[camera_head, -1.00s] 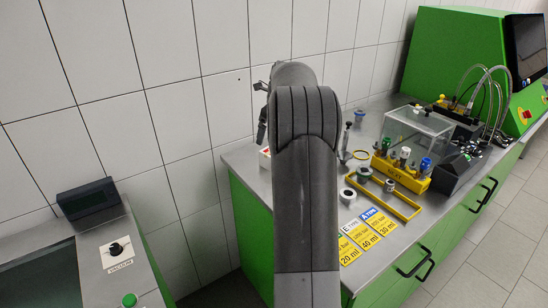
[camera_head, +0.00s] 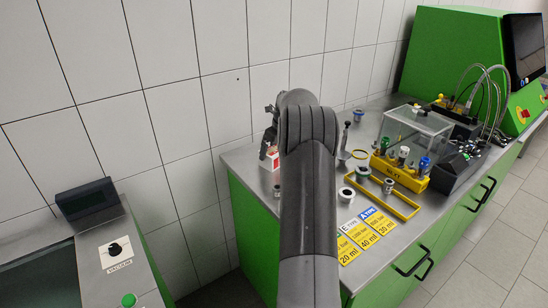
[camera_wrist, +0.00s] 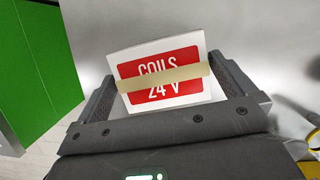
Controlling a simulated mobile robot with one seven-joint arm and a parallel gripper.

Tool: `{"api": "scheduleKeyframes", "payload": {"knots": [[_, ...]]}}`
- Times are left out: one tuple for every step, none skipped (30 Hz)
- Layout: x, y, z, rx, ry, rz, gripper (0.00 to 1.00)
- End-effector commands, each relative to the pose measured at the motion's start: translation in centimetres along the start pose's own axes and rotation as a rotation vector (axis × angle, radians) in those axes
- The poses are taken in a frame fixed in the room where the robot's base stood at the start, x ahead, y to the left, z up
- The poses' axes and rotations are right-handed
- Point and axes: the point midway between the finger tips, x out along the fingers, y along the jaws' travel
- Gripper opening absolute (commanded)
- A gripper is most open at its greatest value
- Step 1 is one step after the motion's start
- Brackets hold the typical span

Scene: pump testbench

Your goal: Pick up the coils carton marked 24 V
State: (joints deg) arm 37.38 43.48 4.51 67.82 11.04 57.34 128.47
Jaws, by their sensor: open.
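The coils carton (camera_wrist: 162,92) is white with a red label reading "COILS 24 V" and a tan strip across it. In the wrist view it sits between the two fingers of my gripper (camera_wrist: 170,97), close below the palm, slightly turned. The fingers stand open on either side of it. In the head view a small part of the carton (camera_head: 268,161) shows at the left end of the bench, with my gripper (camera_head: 269,137) above and beside it; my arm hides much of this area. I cannot tell whether a finger touches the carton.
On the steel bench (camera_head: 240,158) to the right are a yellow frame (camera_head: 408,212), a yellow holder with several valves (camera_head: 400,174), a clear box (camera_head: 415,130) and yellow type cards (camera_head: 361,240). A tiled wall is behind. A vacuum unit (camera_head: 118,252) stands at the left.

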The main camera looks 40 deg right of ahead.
Motion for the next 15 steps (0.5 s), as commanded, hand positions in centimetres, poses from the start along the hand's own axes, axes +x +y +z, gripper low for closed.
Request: {"api": "scheduleKeyframes", "payload": {"knots": [[0.9, -0.1, -0.2, 0.001, 0.001, 0.003, 1.0], [1.4, -0.1, -0.2, 0.001, 0.001, 0.003, 1.0], [2.0, -0.1, -0.2, 0.001, 0.001, 0.002, 1.0], [2.4, -0.1, -0.2, 0.001, 0.001, 0.002, 1.0], [2.6, -0.1, -0.1, 0.0, 0.0, 0.001, 1.0], [2.9, -0.1, -0.1, 0.0, 0.0, 0.001, 1.0], [2.9, -0.1, -0.1, 0.0, 0.0, 0.0, 1.0], [3.0, -0.1, -0.1, 0.0, 0.0, 0.0, 1.0], [2.9, -0.1, -0.1, 0.0, 0.0, 0.0, 1.0], [2.9, -0.1, -0.1, 0.0, 0.0, 0.0, 1.0], [2.9, -0.1, -0.1, 0.0, 0.0, 0.0, 1.0], [2.9, -0.1, -0.1, 0.0, 0.0, 0.0, 1.0], [2.9, -0.1, -0.1, 0.0, 0.0, 0.0, 0.98], [2.9, -0.1, -0.1, 0.0, 0.0, 0.0, 0.96], [2.9, -0.1, -0.1, 0.0, 0.0, 0.0, 0.93]]}}
